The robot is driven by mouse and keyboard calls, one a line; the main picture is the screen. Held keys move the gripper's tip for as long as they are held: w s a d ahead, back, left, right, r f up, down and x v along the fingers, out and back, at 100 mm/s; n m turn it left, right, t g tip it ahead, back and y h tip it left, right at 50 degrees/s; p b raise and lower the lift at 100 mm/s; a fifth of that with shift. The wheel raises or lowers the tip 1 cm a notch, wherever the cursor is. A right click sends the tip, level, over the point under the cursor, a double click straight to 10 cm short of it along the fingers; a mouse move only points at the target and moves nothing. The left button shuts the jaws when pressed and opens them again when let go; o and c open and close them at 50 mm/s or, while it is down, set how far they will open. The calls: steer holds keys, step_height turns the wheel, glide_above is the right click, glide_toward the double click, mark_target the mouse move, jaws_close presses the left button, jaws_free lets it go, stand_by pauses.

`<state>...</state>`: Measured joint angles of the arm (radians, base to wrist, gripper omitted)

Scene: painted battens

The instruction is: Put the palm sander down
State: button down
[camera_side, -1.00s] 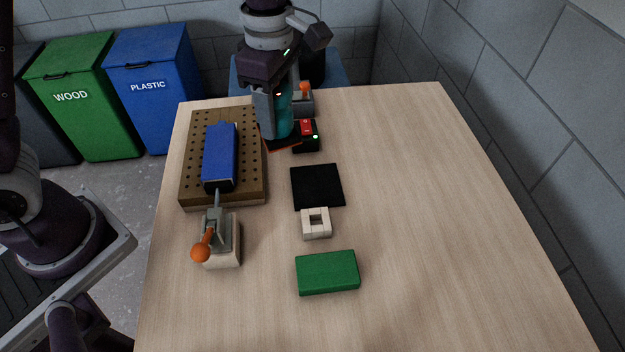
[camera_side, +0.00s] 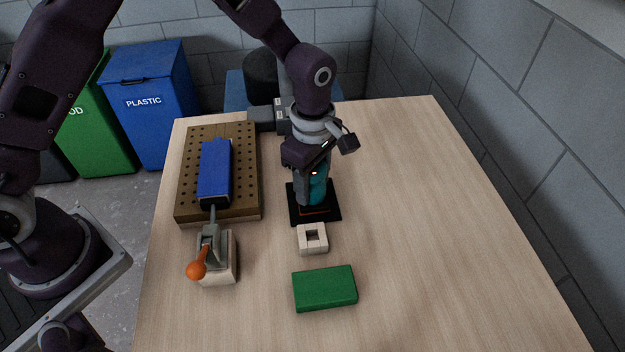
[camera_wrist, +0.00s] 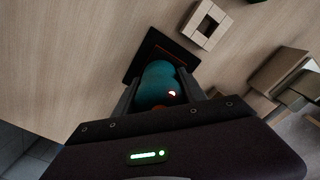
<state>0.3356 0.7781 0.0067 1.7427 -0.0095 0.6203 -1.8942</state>
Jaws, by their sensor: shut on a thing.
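The palm sander (camera_side: 319,190) has a teal body and a dark base with an orange line. It is upright over the black square mat (camera_side: 327,217). My gripper (camera_side: 312,188) is shut on its teal body from above. In the wrist view the teal sander (camera_wrist: 158,84) sits between my two fingers (camera_wrist: 160,92), with the dark mat (camera_wrist: 144,52) around its base. I cannot tell whether the sander's base touches the mat. My gripper hides part of the sander.
A cream square block with a hole (camera_side: 312,239) lies just in front of the mat, and a green block (camera_side: 324,288) lies nearer. To the left are a perforated board (camera_side: 248,190) bearing a blue batten (camera_side: 214,172) and an orange-knobbed clamp (camera_side: 217,262). The table's right side is clear.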

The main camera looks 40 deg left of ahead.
steer(key=c, duration=0.7)
jaws_free()
steer(key=shift+f, duration=0.1)
steer(key=shift+o, duration=0.2)
